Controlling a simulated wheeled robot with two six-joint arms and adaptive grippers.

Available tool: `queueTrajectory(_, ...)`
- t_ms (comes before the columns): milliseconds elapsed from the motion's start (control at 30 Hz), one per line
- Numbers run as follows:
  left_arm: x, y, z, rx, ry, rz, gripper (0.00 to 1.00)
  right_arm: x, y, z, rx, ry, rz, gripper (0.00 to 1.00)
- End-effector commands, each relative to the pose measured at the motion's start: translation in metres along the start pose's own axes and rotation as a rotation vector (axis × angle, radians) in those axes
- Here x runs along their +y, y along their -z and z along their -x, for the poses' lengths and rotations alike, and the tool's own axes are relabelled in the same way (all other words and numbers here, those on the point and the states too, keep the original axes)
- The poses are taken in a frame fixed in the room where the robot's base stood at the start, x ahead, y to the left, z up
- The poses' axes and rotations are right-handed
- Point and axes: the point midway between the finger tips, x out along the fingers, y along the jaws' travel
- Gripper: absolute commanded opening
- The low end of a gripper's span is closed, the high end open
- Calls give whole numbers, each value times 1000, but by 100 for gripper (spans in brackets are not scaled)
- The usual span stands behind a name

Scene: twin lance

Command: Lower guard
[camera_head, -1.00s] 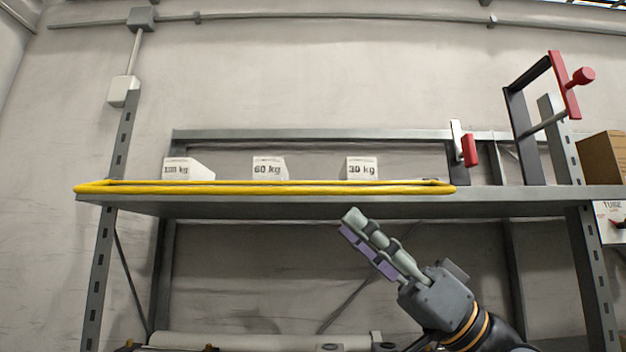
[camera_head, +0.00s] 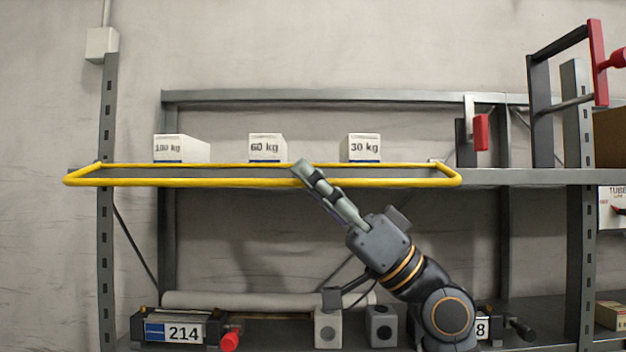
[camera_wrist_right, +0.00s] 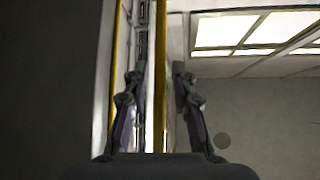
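The guard is a long yellow bar frame (camera_head: 200,184) lying roughly level along the front of the upper shelf. My right gripper (camera_head: 300,170) reaches up from the lower right to the middle of its front bar, with the fingertips overlapping the bar in the head view. In the right wrist view, the fingers (camera_wrist_right: 160,76) stand apart on both sides of a yellow bar (camera_wrist_right: 160,40), with gaps visible. The gripper is open around the bar. My left gripper is not in view.
White boxes marked 100 kg (camera_head: 180,149), 60 kg (camera_head: 267,148) and 30 kg (camera_head: 363,148) stand behind the guard. A red-handled latch (camera_head: 481,132) and a larger red-handled lever (camera_head: 597,65) are at right. Below, a unit marked 214 (camera_head: 183,333) sits on the lower shelf.

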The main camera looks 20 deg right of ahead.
Motion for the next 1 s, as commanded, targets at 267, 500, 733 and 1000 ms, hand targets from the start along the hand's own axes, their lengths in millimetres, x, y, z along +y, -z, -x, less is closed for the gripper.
queueTrajectory(267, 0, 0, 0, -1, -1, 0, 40, 0, 0, 0, 0, 0, 0, 0)
queueTrajectory(500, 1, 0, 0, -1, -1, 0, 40, 0, 0, 0, 0, 0, 0, 0)
queueTrajectory(733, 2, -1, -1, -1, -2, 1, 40, -10, 18, -17, 2, 4, 2, 0)
queueTrajectory(1000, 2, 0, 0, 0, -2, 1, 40, -11, 23, -22, 1, 1, 0, 0)
